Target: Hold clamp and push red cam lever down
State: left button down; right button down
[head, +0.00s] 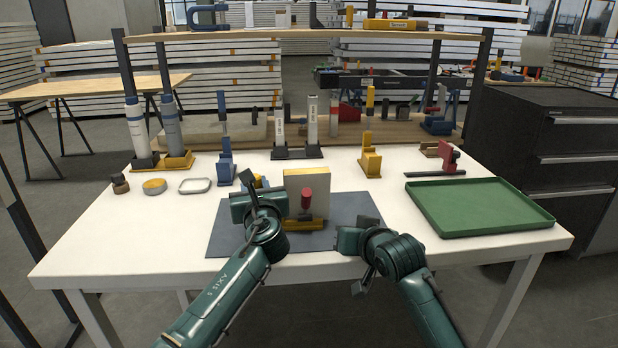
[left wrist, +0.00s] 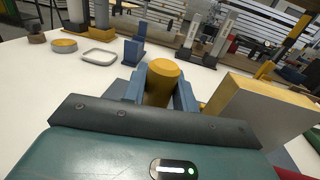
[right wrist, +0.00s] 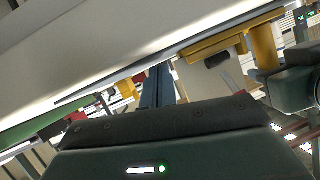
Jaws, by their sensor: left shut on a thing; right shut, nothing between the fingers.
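The clamp has a yellow base (head: 305,224) and stands on the dark mat, with a pale block (head: 318,180) upright at it. The red cam lever (head: 306,200) stands upright in front of the block. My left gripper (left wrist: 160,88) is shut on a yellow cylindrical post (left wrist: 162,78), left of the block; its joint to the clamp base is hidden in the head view. My right gripper (right wrist: 158,88) is shut and empty, low by the table's front edge and right of the clamp. The right wrist view shows the yellow base (right wrist: 225,45) tilted, beyond the fingers.
Blue (head: 226,170) and yellow (head: 371,162) stands are behind the mat (head: 345,208). A round tin (head: 154,187) and a grey dish (head: 195,186) lie left. The front-left table is clear.

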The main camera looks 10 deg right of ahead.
aim_at(306, 206)
jog(key=w+r+g, duration=0.1)
jog(key=w+a+r+g, duration=0.1)
jog(key=w, duration=0.1)
jog(key=shift+a+g, duration=0.2)
jog(key=shift+g, duration=0.1)
jog(key=r+g, duration=0.1)
jog(key=w+r+g, duration=0.1)
jog(key=r, duration=0.1)
jog(key=a+r+g, duration=0.1)
jog(key=r, duration=0.1)
jog(key=shift+w+r, duration=0.1)
jog(key=shift+w, duration=0.1)
jog(key=s+a+r+m+g, duration=0.1)
jog(key=a+r, duration=0.1)
jog(key=r, duration=0.6)
jog(key=s+a+r+m+g+h, duration=0.1)
jog(key=a+r+g, duration=0.1)
jog(key=r, duration=0.7)
jog(key=shift+s+a, duration=0.2)
jog(key=shift+s, duration=0.15)
jog(key=shift+f, duration=0.1)
